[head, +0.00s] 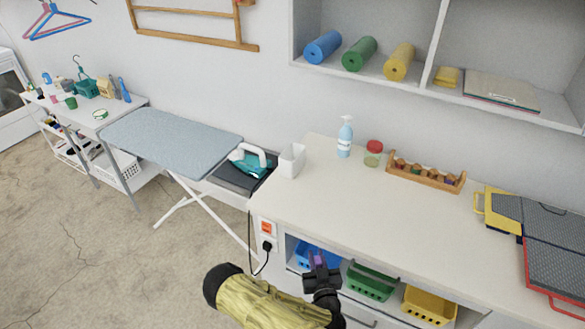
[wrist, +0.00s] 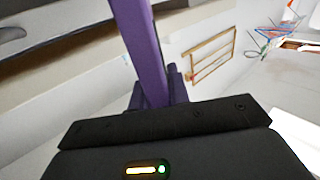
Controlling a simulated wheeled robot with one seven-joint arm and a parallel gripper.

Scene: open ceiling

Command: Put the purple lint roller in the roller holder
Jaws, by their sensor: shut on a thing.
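My gripper (head: 320,276) is shut on the purple lint roller (head: 319,260), which shows only as a small purple piece between the fingers in the head view. In the wrist view the roller (wrist: 143,45) is a long purple bar sticking out from the jaws, running to the top edge; its far end is out of view. A white open-topped square container (head: 292,161), seemingly the roller holder, stands on the left end of the counter, beyond and above my gripper. My gripper is in front of the counter, apart from the container.
The counter (head: 340,205) has a clear middle, with a spray bottle (head: 345,137), red-lidded jar (head: 373,153) and wooden rack (head: 425,172) behind. An iron (head: 250,160) sits left of the container. Blue, green (head: 371,281) and yellow baskets lie under the counter.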

